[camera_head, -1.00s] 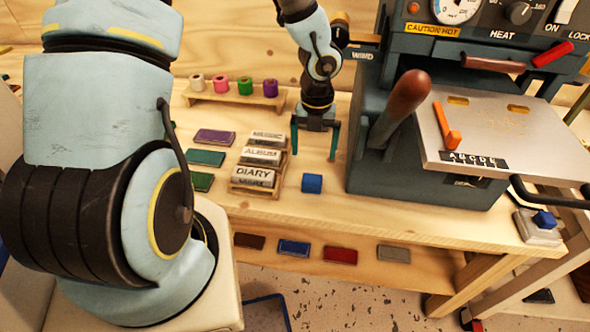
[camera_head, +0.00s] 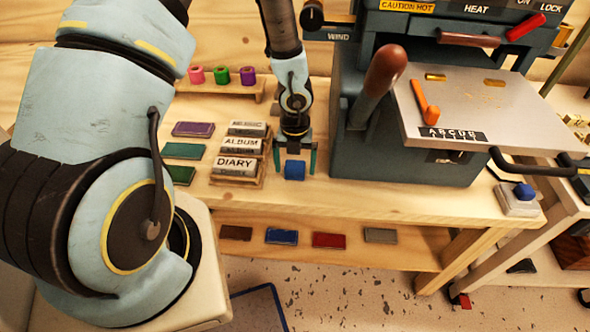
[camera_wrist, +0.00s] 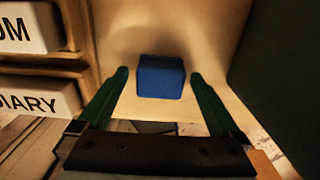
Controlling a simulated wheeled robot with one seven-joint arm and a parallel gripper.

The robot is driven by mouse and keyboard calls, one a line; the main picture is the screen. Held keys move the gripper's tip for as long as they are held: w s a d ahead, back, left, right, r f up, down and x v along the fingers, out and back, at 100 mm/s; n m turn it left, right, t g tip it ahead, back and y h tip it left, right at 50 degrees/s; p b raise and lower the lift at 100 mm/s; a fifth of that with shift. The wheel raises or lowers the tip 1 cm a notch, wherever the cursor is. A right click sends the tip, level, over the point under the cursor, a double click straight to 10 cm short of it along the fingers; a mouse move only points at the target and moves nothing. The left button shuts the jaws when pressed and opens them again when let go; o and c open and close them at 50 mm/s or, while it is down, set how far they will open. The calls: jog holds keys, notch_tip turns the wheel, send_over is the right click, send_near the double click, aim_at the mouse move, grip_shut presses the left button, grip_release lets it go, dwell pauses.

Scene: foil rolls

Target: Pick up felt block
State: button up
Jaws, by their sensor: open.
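The felt block is a small blue block (camera_head: 295,170) on the wooden bench, between the stack of lettered blocks and the teal press. My gripper (camera_head: 295,168) is open above and around it, with one green finger on each side in the head view. In the wrist view the blue block (camera_wrist: 160,77) lies centred between and a little beyond the fingertips (camera_wrist: 160,75), with a gap on both sides. The fingers do not touch it.
A wooden rack of lettered blocks (camera_head: 240,152) stands close on the left. The teal press (camera_head: 405,155) stands close on the right, with a metal plate (camera_head: 480,110) jutting out. Colored foil rolls (camera_head: 222,75) stand at the back.

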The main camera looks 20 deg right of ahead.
aim_at(295, 164)
jog(key=c, duration=1.4)
jog(key=shift+r, duration=0.1)
notch_tip(295, 164, up, 10)
jog(key=shift+f+p, duration=0.1)
jog(key=shift+p, duration=0.5)
